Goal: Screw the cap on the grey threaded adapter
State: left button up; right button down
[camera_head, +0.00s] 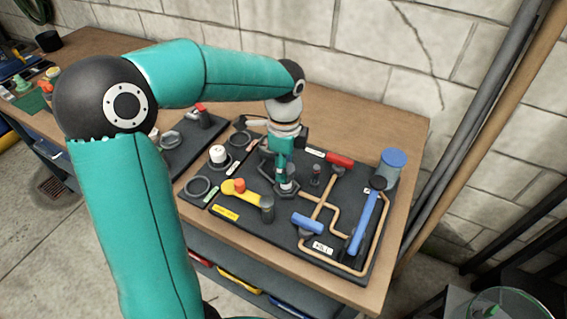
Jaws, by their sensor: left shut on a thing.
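My left arm reaches in from the left, and its gripper (286,186) points down over the dark board (330,220) on the bench. The gripper is shut on a small light-grey piece at its fingertips, low over the board. The fingers largely hide this piece, and I cannot tell whether it is the cap, the grey threaded adapter, or both together. A dark ring-like base shows around the spot under the fingertips. A grey cylinder (267,207) stands just in front and to the left of the gripper, apart from it. My right gripper is not in view.
The board also carries a yellow-handled valve (241,192), a white cylinder (218,154), a red handle (340,160), blue handles (307,223) and copper-coloured pipework (334,262). The bench's back right (385,125) is clear.

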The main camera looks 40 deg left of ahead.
aim_at(284, 184)
pick_arm(q)
jog(key=shift+f+b, duration=0.5)
jog(key=shift+f, duration=0.25)
dwell(0.5)
jog(key=shift+s+d+f, duration=0.1)
jog(key=shift+s+f, duration=0.05)
jog(key=shift+f, duration=0.2)
jog(key=c, duration=0.3)
jog(key=shift+c, duration=0.2)
jog(key=shift+o, duration=0.2)
jog(key=shift+w+f+b, duration=0.2)
jog(key=shift+f+b, duration=1.05)
jog(key=shift+f, duration=0.35)
dwell(1.4)
jog(key=shift+s+f+b, duration=0.15)
jog(key=shift+f+b, duration=0.2)
jog(key=shift+f, duration=0.05)
dwell(1.1)
jog(key=shift+o, duration=0.6)
jog(key=shift+f, duration=0.2)
jog(key=shift+o, duration=1.5)
jog(key=shift+w+a+f, duration=0.2)
jog(key=shift+f, duration=0.05)
